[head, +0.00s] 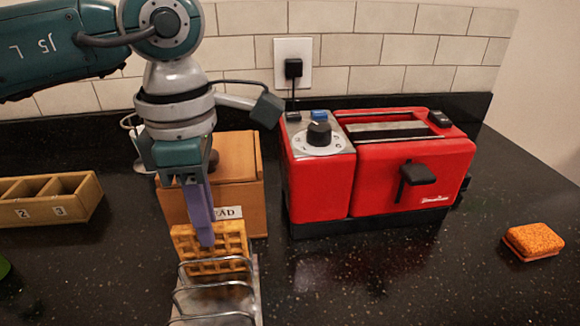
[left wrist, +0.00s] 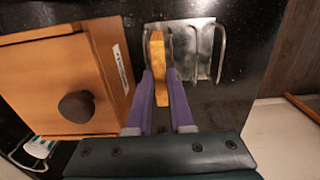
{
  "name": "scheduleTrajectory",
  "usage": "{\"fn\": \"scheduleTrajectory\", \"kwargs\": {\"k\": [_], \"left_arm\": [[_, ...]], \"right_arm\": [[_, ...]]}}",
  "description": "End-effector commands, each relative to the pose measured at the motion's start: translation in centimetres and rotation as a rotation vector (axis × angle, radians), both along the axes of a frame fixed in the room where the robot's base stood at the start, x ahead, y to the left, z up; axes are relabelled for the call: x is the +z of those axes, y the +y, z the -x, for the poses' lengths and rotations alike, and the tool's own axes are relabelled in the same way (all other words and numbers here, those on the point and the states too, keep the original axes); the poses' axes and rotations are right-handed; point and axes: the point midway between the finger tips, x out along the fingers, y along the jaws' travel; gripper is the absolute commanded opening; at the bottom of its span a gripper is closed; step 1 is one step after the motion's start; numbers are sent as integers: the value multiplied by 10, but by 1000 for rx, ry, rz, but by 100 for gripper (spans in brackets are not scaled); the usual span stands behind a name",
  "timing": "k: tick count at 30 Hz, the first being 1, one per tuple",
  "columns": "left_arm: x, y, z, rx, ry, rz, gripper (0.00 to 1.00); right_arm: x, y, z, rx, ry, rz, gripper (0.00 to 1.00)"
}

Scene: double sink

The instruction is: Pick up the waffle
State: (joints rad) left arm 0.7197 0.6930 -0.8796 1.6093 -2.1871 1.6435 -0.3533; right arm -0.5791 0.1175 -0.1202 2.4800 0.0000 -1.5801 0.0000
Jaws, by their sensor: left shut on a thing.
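The golden-brown waffle (head: 234,243) stands upright at the back end of a metal wire rack (head: 248,310) on the dark counter. My left gripper (head: 206,238) reaches down on it from above, with purple fingers shut on its upper edge. In the left wrist view the waffle (left wrist: 158,68) shows edge-on between the two fingertips (left wrist: 160,84). The rack (left wrist: 205,50) extends to its right there. Whether the waffle's lower edge still touches the rack or counter is hard to tell. My right gripper is out of view.
A wooden bread box (head: 235,160) stands right behind the waffle, and a red toaster (head: 415,170) stands to the right. An orange sponge (head: 533,241) lies at far right. A numbered wooden tray (head: 50,198) is at left. The front right counter is clear.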

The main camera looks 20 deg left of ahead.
Motion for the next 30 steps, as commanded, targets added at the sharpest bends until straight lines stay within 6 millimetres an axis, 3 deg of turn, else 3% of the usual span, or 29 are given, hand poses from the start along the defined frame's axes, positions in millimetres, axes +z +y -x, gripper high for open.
{"fn": "scheduleTrajectory", "kwargs": {"k": [3, 17, 23, 30], "left_arm": [[0, 0, 0, 0, 0, 0, 0], [7, 0, -1, 0, -3, 2, 0], [35, 0, -2, -1, -6, 0, 0], [98, 0, -2, -1, -11, 0, 0]], "right_arm": [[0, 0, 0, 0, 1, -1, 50], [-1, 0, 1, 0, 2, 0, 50], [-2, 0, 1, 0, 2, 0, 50], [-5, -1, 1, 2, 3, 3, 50]]}}
